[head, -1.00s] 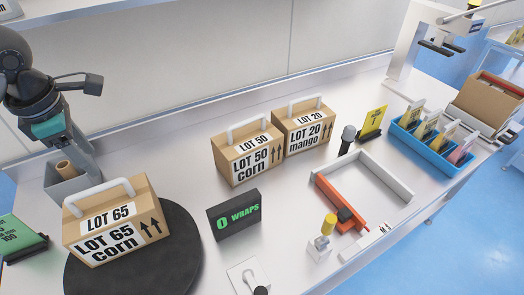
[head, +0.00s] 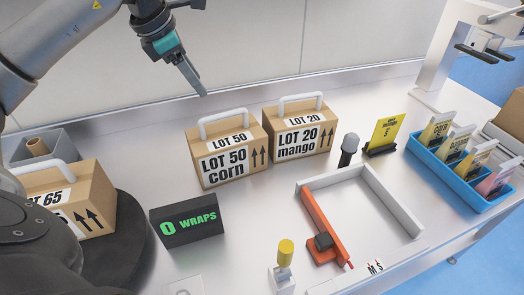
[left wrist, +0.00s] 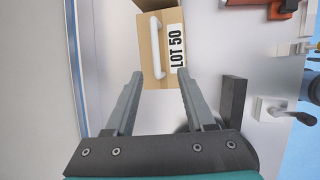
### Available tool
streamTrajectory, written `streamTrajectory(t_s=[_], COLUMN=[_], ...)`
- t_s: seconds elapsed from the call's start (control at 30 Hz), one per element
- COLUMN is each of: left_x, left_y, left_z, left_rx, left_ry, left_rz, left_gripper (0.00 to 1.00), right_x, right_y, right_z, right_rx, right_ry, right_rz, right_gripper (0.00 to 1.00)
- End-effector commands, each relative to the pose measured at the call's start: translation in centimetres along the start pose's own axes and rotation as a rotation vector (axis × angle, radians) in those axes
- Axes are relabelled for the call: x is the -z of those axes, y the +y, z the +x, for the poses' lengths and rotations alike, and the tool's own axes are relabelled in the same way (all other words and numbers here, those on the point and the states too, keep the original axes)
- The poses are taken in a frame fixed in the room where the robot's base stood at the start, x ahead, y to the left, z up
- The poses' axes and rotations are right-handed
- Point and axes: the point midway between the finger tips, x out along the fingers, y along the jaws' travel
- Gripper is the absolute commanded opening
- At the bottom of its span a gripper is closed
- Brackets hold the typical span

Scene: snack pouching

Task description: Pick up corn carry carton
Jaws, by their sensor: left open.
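The LOT 50 corn carton (head: 229,160) is a brown box with a white carry handle, standing upright on the bench. It also shows in the left wrist view (left wrist: 177,48), ahead of the fingers. My left gripper (head: 200,88) is above and behind this carton, apart from its handle. Its two fingers (left wrist: 160,73) are spread and empty. A second corn carton, LOT 65 (head: 92,196), stands on a dark round turntable (head: 128,245) at the left, partly hidden by my arm. My right gripper is not in view.
The LOT 20 mango carton (head: 301,137) stands close to the right of LOT 50. A black "0 WRAPS" sign (head: 187,222) is in front. An orange and white frame (head: 395,207), a yellow card (head: 384,131) and a blue tray (head: 452,182) lie to the right.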

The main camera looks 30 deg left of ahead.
Motion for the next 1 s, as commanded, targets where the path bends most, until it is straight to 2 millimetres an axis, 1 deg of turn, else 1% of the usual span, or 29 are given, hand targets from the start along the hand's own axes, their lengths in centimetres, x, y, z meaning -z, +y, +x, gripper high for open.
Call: streamTrajectory(t_s=[0.07, 0.17, 0.4, 0.5, 0.6, 0.77, 1.0], left_x=[0.1, 0.1, 0.0, 0.0, 0.0, -0.1, -0.3], left_y=[0.1, 0.0, 0.1, 0.1, 0.2, 0.3, 0.9], left_z=[0.4, 1.9, 7.0, 8.6, 9.5, 10.3, 13.3], left_rx=[-0.002, 0.001, 0.002, 0.0, -0.002, -0.001, 0.001], left_ry=[-0.001, -0.001, -0.001, -0.002, -0.002, -0.002, -0.002], left_rz=[-0.005, -0.005, -0.005, -0.005, -0.004, -0.004, -0.005], left_gripper=[0.55, 0.55, 0.55, 0.55, 0.55, 0.55, 0.55], right_x=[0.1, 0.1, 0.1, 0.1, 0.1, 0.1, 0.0], right_y=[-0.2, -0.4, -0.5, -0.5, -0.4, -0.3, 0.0], right_z=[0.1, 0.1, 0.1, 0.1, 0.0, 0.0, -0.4], right_rx=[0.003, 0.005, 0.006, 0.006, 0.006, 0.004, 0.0], right_ry=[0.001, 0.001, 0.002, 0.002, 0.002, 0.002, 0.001], right_rz=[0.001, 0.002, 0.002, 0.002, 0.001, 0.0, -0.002], right_gripper=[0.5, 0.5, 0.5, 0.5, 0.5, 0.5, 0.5])
